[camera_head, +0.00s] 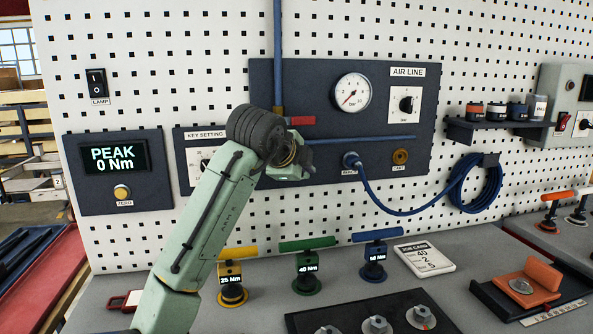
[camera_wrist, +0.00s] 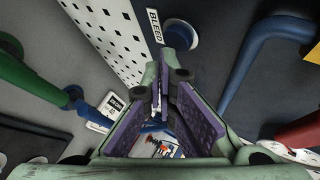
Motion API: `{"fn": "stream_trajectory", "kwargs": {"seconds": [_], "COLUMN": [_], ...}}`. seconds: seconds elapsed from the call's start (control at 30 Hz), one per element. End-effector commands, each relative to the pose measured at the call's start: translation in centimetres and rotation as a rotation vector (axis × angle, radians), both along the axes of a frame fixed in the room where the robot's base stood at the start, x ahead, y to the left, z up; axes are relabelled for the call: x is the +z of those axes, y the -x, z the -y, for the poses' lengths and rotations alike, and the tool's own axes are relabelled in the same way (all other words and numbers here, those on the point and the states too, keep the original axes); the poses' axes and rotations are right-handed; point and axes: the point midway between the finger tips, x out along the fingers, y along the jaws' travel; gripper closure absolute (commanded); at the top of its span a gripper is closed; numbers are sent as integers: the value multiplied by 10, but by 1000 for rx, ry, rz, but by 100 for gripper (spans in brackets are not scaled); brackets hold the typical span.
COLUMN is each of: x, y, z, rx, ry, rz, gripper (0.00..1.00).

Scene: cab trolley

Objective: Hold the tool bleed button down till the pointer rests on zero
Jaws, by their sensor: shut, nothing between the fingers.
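The air line panel (camera_head: 430,130) carries a round gauge (camera_head: 352,93) marked in bar. Its thin pointer slants toward the lower left of the dial, but the exact reading is too small to tell. In the head view my gripper (camera_head: 300,168) is at the panel's lower left, and my arm hides the button.
A blue hose (camera_head: 385,208) runs from a coupling beside a brass-coloured cart port (camera_head: 400,157). A red lever (camera_head: 302,120) and blue pipe (camera_head: 365,138) lie close above my gripper. Labelled tools stand on the bench below, near a job card (camera_head: 424,258).

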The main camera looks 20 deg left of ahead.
Motion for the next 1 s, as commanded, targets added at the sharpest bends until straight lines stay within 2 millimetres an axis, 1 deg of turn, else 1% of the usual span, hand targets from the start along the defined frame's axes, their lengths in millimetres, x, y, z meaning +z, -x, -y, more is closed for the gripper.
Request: {"fn": "stream_trajectory", "kwargs": {"seconds": [0.1,0.47,0.8,1.0], "x": [-1,-1,-1,-1], "y": [4,7,35,45], "z": [3,5,24,31], "rx": [0,-1,-1,-1], "ry": [0,0,0,1], "rz": [0,1,1,0], "gripper": [100,100,100,100]}}
